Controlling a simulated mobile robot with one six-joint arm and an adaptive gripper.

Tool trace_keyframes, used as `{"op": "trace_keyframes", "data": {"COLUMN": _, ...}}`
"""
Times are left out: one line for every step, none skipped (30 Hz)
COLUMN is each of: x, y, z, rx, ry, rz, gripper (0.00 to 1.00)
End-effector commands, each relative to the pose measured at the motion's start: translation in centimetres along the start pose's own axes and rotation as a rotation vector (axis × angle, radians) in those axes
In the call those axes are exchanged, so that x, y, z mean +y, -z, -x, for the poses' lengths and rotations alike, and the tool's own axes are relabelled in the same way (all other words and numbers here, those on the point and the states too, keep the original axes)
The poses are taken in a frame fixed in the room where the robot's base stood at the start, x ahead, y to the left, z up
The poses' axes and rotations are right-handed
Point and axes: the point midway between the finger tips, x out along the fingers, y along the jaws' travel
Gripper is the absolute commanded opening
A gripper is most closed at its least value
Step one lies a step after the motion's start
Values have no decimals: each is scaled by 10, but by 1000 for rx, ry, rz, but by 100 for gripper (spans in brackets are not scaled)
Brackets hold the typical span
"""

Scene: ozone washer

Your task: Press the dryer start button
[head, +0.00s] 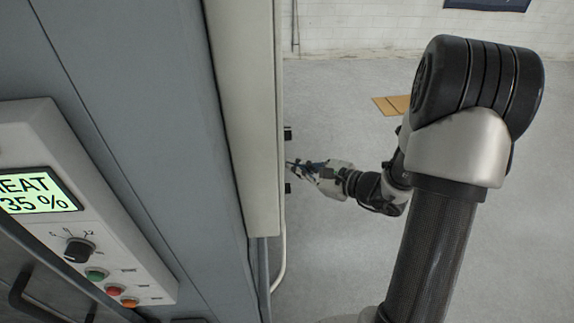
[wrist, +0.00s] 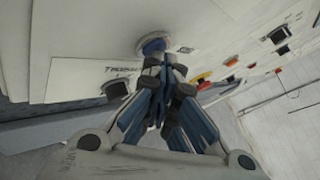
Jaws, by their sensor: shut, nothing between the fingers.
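My gripper (head: 300,167) is shut and empty, at the edge of the pale upright panel (head: 245,110) in the head view. In the wrist view my gripper (wrist: 165,70) points at a round blue button (wrist: 152,45) on a pale panel face. The closed fingertips overlap the button's lower edge in the picture; whether they touch it, I cannot tell. Lettering beside the button is too small to read, so no button is clearly marked as dryer start. The button's face is turned away from the head view.
The wrist view shows a black knob (wrist: 115,88) left of the fingers and a red control (wrist: 203,77) to the right. The head view shows a display panel (head: 150,280) with a knob, green, red and orange buttons. Open floor (head: 345,95) lies right of the cabinet.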

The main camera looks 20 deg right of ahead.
Motion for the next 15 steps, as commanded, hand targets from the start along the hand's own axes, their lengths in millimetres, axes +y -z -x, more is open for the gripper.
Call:
{"op": "trace_keyframes", "data": {"x": 0, "y": 0, "z": 0, "rx": -1, "ry": -1, "rz": 0, "gripper": 0}}
{"op": "trace_keyframes", "data": {"x": 0, "y": 0, "z": 1, "rx": -1, "ry": -1, "rz": 0, "gripper": 0}}
{"op": "trace_keyframes", "data": {"x": -1, "y": 1, "z": 1, "rx": -1, "ry": 0, "rz": 0, "gripper": 0}}
{"op": "trace_keyframes", "data": {"x": -1, "y": 2, "z": 2, "rx": -1, "ry": 0, "rz": 0, "gripper": 0}}
{"op": "trace_keyframes", "data": {"x": -2, "y": 2, "z": 3, "rx": -1, "ry": 0, "rz": 1, "gripper": 0}}
{"op": "trace_keyframes", "data": {"x": -3, "y": 4, "z": 5, "rx": -1, "ry": 0, "rz": 1, "gripper": 0}}
{"op": "trace_keyframes", "data": {"x": -4, "y": 5, "z": 6, "rx": -1, "ry": 1, "rz": 0, "gripper": 0}}
{"op": "trace_keyframes", "data": {"x": -5, "y": 6, "z": 7, "rx": 0, "ry": 1, "rz": 0, "gripper": 0}}
{"op": "trace_keyframes", "data": {"x": -6, "y": 7, "z": 9, "rx": -1, "ry": 1, "rz": 0, "gripper": 0}}
{"op": "trace_keyframes", "data": {"x": -7, "y": 8, "z": 10, "rx": -1, "ry": 1, "rz": 0, "gripper": 0}}
{"op": "trace_keyframes", "data": {"x": -8, "y": 8, "z": 11, "rx": -1, "ry": 0, "rz": 0, "gripper": 0}}
{"op": "trace_keyframes", "data": {"x": -8, "y": 9, "z": 12, "rx": -1, "ry": 0, "rz": 0, "gripper": 0}}
{"op": "trace_keyframes", "data": {"x": -9, "y": 9, "z": 12, "rx": -1, "ry": 0, "rz": 0, "gripper": 0}}
{"op": "trace_keyframes", "data": {"x": -9, "y": 10, "z": 13, "rx": -1, "ry": 0, "rz": 0, "gripper": 0}}
{"op": "trace_keyframes", "data": {"x": -9, "y": 10, "z": 13, "rx": -1, "ry": 0, "rz": 0, "gripper": 0}}
